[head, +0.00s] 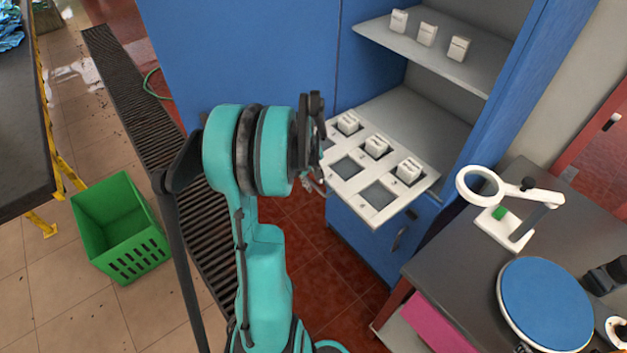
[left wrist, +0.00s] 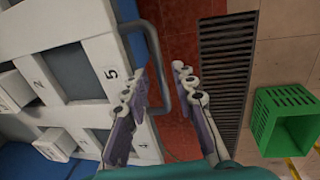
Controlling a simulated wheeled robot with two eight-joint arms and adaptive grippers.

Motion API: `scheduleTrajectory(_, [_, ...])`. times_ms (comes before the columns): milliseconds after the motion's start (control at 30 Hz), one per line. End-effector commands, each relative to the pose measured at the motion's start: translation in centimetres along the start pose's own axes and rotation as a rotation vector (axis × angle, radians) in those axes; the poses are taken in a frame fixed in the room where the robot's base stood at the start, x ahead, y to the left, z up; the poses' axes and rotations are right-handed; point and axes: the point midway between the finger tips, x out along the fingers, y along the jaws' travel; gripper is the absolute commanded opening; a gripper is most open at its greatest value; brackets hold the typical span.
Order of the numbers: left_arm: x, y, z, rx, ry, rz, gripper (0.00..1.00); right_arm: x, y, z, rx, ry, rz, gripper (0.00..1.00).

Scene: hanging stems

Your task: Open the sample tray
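The white sample tray (head: 376,218) sticks out of the blue cabinet at its lower shelf level. Its back row holds several white blocks (head: 376,146); its front openings look empty. In the left wrist view the tray (left wrist: 98,47) shows at left with numbers 2, 4 and 5, and a grey bar handle (left wrist: 157,62) runs along its front edge. My left gripper (head: 316,186) is beside the tray's left front corner, partly hidden by its own wrist. In the left wrist view its fingers (left wrist: 158,85) are apart, with the handle showing in the gap; contact cannot be told. My right gripper is out of view.
An upper shelf (head: 440,57) holds three white blocks. A dark table (head: 450,255) at right carries a magnifier stand (head: 508,228) and a round blue-topped device (head: 545,305). A green crate (head: 120,228) stands on the floor at left. The floor before the tray is clear.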

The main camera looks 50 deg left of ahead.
Motion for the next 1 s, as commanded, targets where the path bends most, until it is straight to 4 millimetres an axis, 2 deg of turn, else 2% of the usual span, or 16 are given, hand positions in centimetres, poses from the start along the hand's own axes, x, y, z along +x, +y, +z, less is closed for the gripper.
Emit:
scheduleTrajectory(267, [-0.1,0.0,0.0,0.0,0.0,0.0,0.31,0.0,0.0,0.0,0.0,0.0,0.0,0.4])
scheduleTrajectory(367, [-0.7,0.0,0.0,-0.001,0.0,0.0,0.31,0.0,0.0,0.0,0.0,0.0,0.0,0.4])
scheduleTrajectory(467, [-2.1,0.0,0.0,-0.001,0.0,0.0,0.31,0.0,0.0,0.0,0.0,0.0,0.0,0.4])
scheduleTrajectory(800, [-9.3,-0.1,0.0,-0.002,0.0,0.0,0.31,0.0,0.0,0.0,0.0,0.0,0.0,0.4])
scheduleTrajectory(1000, [-11.6,0.0,0.0,0.0,-0.001,0.0,0.31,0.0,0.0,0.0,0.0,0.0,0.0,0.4])
